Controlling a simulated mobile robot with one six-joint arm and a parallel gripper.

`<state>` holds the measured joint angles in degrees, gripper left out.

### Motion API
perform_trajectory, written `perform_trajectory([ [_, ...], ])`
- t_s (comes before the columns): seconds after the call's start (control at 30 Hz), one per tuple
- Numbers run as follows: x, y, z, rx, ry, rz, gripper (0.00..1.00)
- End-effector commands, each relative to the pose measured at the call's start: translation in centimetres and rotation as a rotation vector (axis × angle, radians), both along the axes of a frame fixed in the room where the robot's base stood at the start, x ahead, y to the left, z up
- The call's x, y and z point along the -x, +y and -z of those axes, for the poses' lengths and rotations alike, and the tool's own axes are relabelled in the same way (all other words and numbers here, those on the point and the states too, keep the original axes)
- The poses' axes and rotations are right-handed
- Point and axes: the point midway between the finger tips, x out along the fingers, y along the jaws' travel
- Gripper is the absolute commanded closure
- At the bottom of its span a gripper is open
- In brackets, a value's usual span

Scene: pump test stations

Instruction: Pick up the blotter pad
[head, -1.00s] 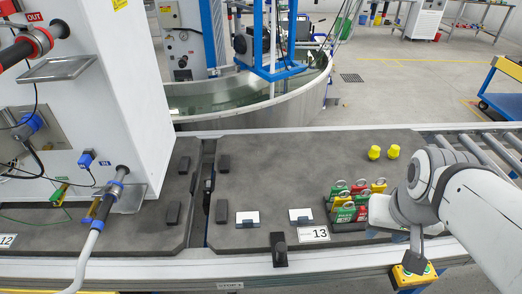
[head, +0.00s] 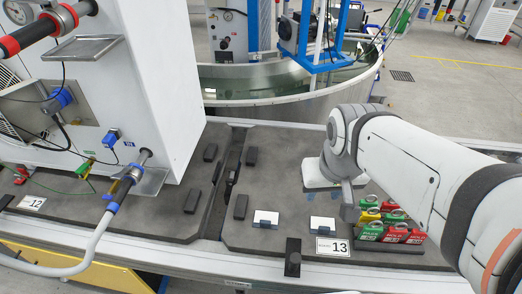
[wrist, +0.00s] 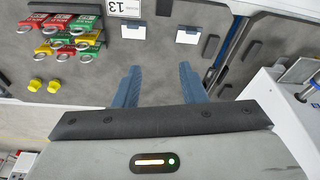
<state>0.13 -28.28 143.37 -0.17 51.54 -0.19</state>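I cannot make out anything that is surely the blotter pad. Two small white pads or cards in blue-grey holders stand near the front of the grey mat, a left one (head: 265,218) and a right one (head: 322,224). They also show in the wrist view, one (wrist: 187,36) and the other (wrist: 133,30). My gripper (wrist: 158,78) is open, with two blue fingers apart and bare mat between them. In the head view my gripper (head: 322,188) hangs over the mat behind the cards, partly hidden by my arm.
Red, green and yellow tags (head: 392,228) stand in a rack right of the number 13 sign (head: 332,247). Two yellow caps (wrist: 45,86) sit on the mat. A white cabinet (head: 150,90) with hoses stands left. Dark blocks (head: 241,206) edge the mat.

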Motion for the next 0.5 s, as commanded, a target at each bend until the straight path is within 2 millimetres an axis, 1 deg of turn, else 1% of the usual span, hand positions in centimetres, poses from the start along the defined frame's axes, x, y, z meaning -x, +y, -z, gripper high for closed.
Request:
perform_trajectory([
  [0.03,-0.1,0.0,0.1,0.0,0.002,0.0,0.58],
  [0.17,-1.0,0.4,1.5,-0.005,0.018,0.007,0.47],
  [0.27,-2.8,2.2,4.1,-0.013,0.046,0.024,0.39],
  [0.37,-5.4,3.4,7.9,-0.022,0.084,0.05,0.38],
  [0.4,-6.5,4.0,9.7,-0.025,0.101,0.063,0.38],
  [0.47,-8.1,4.8,12.3,-0.029,0.123,0.082,0.38],
  [0.5,-9.0,5.4,14.1,-0.03,0.138,0.095,0.38],
])
